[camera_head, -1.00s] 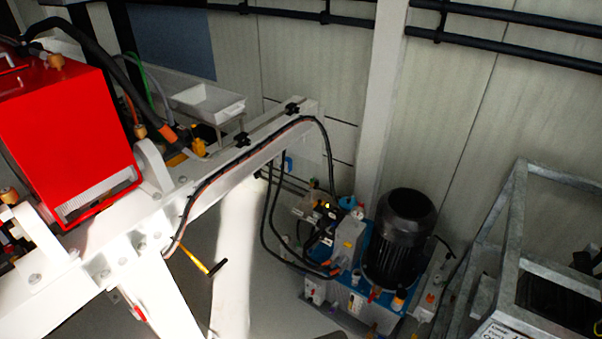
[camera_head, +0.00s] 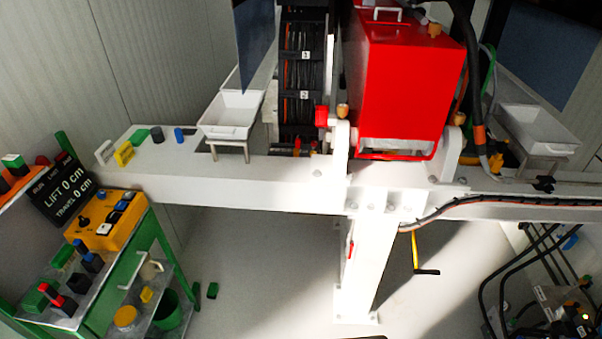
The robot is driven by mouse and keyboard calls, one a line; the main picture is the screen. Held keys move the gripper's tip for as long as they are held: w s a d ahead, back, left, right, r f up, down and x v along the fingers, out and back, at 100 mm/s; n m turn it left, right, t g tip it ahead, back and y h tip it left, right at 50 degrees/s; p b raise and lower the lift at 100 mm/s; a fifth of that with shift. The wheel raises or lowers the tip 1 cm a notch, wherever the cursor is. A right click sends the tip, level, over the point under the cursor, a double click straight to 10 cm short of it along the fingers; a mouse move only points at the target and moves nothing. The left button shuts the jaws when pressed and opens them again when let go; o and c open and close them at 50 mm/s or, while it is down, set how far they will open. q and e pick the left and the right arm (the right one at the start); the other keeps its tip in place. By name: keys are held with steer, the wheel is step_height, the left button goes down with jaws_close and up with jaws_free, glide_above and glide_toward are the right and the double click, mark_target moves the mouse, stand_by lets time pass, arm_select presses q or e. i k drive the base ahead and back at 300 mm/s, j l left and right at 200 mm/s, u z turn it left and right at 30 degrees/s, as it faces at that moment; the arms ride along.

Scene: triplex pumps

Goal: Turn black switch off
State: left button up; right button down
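A yellow control box (camera_head: 107,222) sits on the green cart at the lower left. Neither of my grippers is in view.
The green cart (camera_head: 161,240) holds several coloured blocks and a display (camera_head: 60,189) reading "LIFT 0 cm" and "TRAVEL 0 cm". A white beam (camera_head: 270,183) with a red machine (camera_head: 405,85) crosses the middle. The grey floor (camera_head: 260,270) between cart and post looks mostly clear.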

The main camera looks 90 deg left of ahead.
mark_target(84, 221)
steer(key=u, duration=4.35)
